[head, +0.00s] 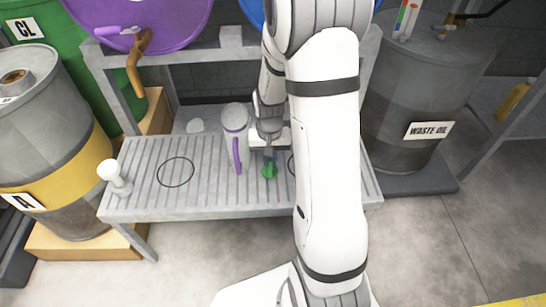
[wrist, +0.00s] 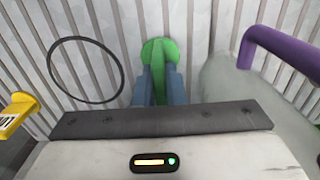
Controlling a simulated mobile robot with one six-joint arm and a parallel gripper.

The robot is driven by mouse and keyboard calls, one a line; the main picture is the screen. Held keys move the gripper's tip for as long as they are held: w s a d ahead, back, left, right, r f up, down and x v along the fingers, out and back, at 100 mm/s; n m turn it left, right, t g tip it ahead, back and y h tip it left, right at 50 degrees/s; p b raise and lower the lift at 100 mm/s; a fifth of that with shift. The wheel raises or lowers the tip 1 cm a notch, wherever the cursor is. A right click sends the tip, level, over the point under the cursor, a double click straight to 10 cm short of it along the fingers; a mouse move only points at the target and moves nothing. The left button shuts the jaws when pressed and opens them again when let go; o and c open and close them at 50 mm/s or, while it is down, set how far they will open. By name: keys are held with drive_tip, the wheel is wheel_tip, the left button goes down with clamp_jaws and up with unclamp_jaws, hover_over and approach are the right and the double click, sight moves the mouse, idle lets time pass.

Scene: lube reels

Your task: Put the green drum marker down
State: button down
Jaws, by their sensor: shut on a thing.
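The green drum marker (head: 269,171) is at my gripper's tip, over the slatted grey bench (head: 210,203). In the wrist view the green marker (wrist: 159,50) has a round green disc and an upright part between the blue-grey fingers. My gripper (wrist: 158,85) is shut on this upright part and points down. I cannot tell whether the disc touches the slats. A dark ring outline (wrist: 85,70) lies beside the marker in the wrist view. The marker is outside it. In the head view my arm hides most of that ring.
A pale jug (head: 235,118) with a purple handle stands close to the left of my gripper. Another ring outline (head: 176,172) on the bench is empty. A white knobbed piece (head: 112,175) stands at the left end. A waste oil drum (head: 415,100) is at right.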

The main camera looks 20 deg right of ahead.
drive_tip(key=shift+f, duration=0.1)
drive_tip(key=c, duration=1.5)
unclamp_jaws()
wheel_tip(320, 180, up, 12)
drive_tip(key=p, duration=0.4)
drive_tip(key=s+a+r+n, duration=0.1)
drive_tip(key=s+a+r, duration=0.2)
drive_tip(key=s, duration=0.4)
drive_tip(key=s+a+r+n+t, duration=0.1)
drive_tip(key=s+a+r+n, duration=0.1)
drive_tip(key=s+r, duration=0.4)
drive_tip(key=shift+s+a, duration=0.65)
drive_tip(key=shift+a, duration=0.2)
drive_tip(key=shift+o, duration=0.3)
drive_tip(key=shift+s+d+r, duration=0.15)
drive_tip(key=shift+s+d, duration=0.3)
drive_tip(key=shift+d, duration=0.05)
drive_tip(key=shift+o, duration=0.2)
drive_tip(key=shift+s+n, duration=0.25)
drive_tip(key=shift+n, duration=0.05)
